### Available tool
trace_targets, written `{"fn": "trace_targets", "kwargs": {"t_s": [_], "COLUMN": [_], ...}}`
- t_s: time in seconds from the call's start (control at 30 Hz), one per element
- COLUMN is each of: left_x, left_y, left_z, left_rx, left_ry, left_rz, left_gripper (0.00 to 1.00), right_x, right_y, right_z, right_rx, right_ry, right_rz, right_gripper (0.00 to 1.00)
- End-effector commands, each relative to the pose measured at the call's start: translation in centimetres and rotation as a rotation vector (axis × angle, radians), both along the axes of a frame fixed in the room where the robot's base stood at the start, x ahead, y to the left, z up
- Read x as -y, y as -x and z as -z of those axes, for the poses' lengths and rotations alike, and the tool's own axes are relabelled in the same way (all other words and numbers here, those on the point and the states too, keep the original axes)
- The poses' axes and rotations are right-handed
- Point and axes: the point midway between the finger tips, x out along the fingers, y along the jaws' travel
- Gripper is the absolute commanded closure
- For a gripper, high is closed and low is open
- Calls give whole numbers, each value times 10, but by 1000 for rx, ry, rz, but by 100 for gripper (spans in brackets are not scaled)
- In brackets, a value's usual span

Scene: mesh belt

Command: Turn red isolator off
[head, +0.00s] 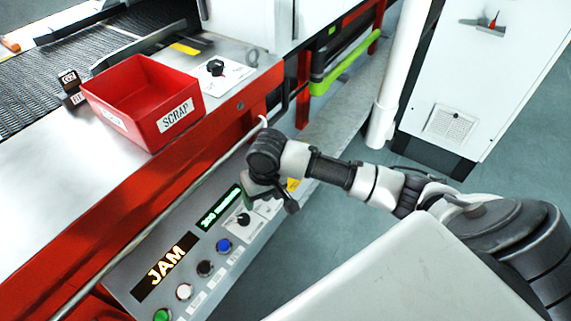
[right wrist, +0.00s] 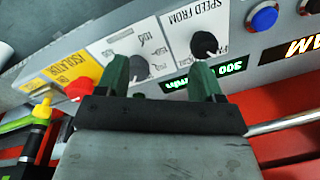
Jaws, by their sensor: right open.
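The red isolator knob (right wrist: 79,89) shows in the right wrist view, beside a yellow ISOLATOR label (right wrist: 74,68) at the left end of the control panel. In the head view a bit of yellow label (head: 293,185) shows past my right gripper (head: 268,196), and the knob itself is hidden. My right gripper is open and empty over the panel; its green fingers also show in the right wrist view (right wrist: 162,76). The red knob lies just outside the left finger, not between the fingers. A dark knob (right wrist: 138,72) on a white plate shows between them. My left gripper is not in view.
A black speed knob (right wrist: 204,45) and a blue button (right wrist: 262,17) sit close by on the panel. A lit JAM display (head: 166,267) is farther along it. A red SCRAP bin (head: 130,86) stands on the machine top. A white cabinet (head: 480,85) stands at right.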

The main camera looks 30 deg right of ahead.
Motion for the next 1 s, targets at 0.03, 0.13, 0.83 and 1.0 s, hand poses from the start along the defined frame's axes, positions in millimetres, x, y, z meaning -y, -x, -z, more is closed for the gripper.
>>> {"fn": "trace_targets", "kwargs": {"t_s": [0.03, 0.13, 0.83, 1.0], "left_x": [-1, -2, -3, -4], "left_y": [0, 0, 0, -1], "left_z": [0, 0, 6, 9], "left_rx": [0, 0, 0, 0], "left_ry": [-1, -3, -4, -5], "left_rz": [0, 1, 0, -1], "left_gripper": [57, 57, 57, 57], "right_x": [14, 45, 119, 119], "right_y": [-12, -35, -70, -70], "right_z": [-8, -26, -25, 6], "right_rx": [-6, -38, -104, -102], "right_ry": [20, 51, 78, 78], "right_rz": [46, 172, 519, 517], "right_gripper": [33, 33, 33, 33]}}
